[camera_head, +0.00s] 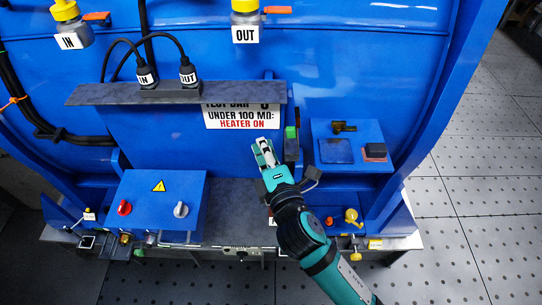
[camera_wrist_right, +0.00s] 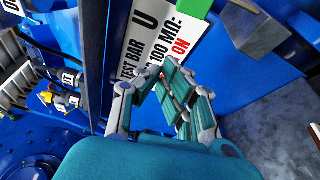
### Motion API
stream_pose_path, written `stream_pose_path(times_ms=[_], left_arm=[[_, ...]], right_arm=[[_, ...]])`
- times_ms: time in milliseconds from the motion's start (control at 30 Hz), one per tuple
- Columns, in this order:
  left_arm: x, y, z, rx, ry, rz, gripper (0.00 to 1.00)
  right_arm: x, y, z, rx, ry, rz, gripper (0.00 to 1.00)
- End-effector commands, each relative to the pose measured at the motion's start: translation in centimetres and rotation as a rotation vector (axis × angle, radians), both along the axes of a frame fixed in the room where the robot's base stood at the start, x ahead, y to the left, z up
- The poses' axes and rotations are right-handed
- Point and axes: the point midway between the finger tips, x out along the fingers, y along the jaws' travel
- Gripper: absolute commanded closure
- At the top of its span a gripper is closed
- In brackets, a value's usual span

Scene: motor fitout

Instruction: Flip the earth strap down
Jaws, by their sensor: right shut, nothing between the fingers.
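A dark upright bar with a green top (camera_head: 291,133), which looks like the earth strap, stands at the right end of the blue panel. In the right wrist view a green block (camera_wrist_right: 196,8) shows at the top edge, partly cut off. My right gripper (camera_head: 263,146) is shut and empty, just left of the bar and below the white test-bar sign (camera_head: 241,117). In the wrist view its fingers (camera_wrist_right: 165,78) overlap the sign (camera_wrist_right: 150,45). I cannot tell whether they touch the bar. My left gripper is not in view.
A grey shelf (camera_head: 110,93) with IN and OUT plugs juts out above the sign. A blue box (camera_head: 160,215) with red and white knobs stands lower left. A blue ledge (camera_head: 350,130) with a dark pad is to the right. Open floor (camera_head: 490,190) lies far right.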

Motion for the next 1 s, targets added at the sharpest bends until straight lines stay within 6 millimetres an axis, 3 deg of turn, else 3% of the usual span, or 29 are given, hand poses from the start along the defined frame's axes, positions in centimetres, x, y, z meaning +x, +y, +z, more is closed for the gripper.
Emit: stream_pose_path(times_ms=[167,300,433,1000], left_arm=[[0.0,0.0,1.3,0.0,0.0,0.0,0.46],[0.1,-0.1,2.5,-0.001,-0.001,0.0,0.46],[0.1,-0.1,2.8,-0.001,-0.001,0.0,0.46],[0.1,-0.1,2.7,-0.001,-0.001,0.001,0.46]], right_arm=[[3.4,0.9,0.2,-0.002,0.001,-0.002,1.0],[3.0,-1.5,0.4,-0.002,0.002,-0.001,1.0],[3.0,-2.6,0.4,-0.001,0.002,0.0,1.0],[3.0,-3.0,0.3,0.014,0.001,0.0,1.0]])
